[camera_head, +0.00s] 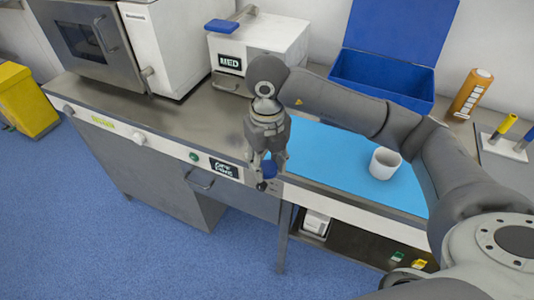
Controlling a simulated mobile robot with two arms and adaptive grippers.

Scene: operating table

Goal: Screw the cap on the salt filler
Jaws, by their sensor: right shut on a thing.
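My right gripper (266,178) points down over the front edge of the counter, at the left end of the light blue mat (325,160). It is shut on a small dark blue piece (268,169), which looks like a cap; the fingers hide part of it. A small dark round shape shows just below the fingers, and I cannot tell what it is. I cannot make out the salt filler for sure. My left gripper is not in view.
A white cup (384,164) stands on the mat. Behind are a white MED box (258,50), an open blue case (385,75) and an orange bottle (470,95). A steel-fronted appliance (100,40) stands at the left. The counter left of the gripper (190,115) is clear.

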